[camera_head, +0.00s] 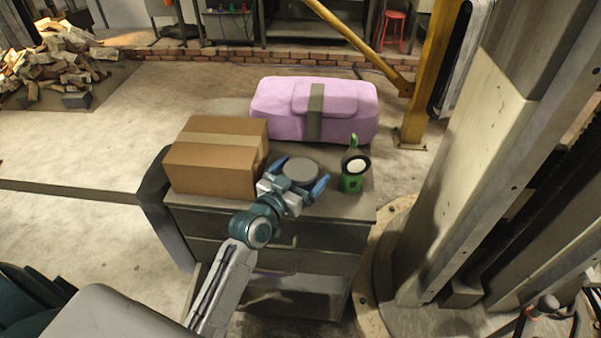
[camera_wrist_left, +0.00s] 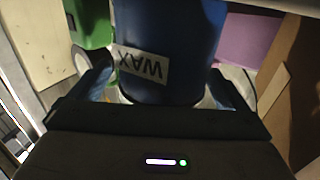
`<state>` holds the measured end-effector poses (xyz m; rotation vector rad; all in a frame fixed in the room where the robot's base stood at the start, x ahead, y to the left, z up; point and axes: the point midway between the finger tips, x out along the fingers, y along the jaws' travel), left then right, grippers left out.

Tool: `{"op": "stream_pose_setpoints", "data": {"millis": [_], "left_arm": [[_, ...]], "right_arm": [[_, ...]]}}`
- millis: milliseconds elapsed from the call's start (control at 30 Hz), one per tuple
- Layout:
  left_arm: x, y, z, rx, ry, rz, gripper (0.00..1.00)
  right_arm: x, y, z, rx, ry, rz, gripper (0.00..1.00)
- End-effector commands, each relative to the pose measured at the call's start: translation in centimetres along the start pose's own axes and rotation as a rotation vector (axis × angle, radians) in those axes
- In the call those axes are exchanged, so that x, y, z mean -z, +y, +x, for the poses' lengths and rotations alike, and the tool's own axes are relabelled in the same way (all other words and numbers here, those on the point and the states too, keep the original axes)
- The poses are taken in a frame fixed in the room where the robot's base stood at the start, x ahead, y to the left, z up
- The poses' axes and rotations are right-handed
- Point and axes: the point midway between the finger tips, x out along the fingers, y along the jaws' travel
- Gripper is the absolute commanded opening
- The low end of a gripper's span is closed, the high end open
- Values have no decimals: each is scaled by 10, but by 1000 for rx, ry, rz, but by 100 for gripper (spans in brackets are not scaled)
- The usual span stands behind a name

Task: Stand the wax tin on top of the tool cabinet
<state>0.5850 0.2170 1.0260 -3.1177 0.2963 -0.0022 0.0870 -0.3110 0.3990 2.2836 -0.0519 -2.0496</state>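The wax tin is a short round can. In the head view its grey lid (camera_head: 300,170) shows at the front middle of the tool cabinet (camera_head: 335,213). In the left wrist view its blue side (camera_wrist_left: 175,40) carries an upside-down WAX label. My left gripper (camera_head: 301,178) has a blue finger on each side of the tin and looks shut on it. The tin looks upright. Its base is hidden, so I cannot tell whether it touches the cabinet top. My right gripper is not in view.
A cardboard box (camera_head: 216,170) stands left on the cabinet, close to the tin. A pink case (camera_head: 275,110) lies along the back. A green object with a pale round face (camera_head: 352,183) stands at the right.

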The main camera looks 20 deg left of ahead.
Motion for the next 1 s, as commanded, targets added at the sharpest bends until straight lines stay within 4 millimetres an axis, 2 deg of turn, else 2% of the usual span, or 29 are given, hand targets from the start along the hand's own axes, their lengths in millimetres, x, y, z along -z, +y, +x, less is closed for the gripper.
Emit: {"op": "stream_pose_setpoints", "data": {"millis": [267, 367, 467, 800, 1000], "left_arm": [[0, 0, -1, 0, 0, 0, 97], [-2, 0, -8, 0, -1, 1, 97], [-3, 0, -23, -1, -1, 2, 97], [-2, 0, -93, -2, -2, 4, 97], [0, 0, -115, -2, 0, 1, 97]], "right_arm": [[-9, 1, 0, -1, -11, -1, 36], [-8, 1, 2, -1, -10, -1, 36], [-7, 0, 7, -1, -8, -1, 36], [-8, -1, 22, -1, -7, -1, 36], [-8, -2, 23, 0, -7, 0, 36]]}}
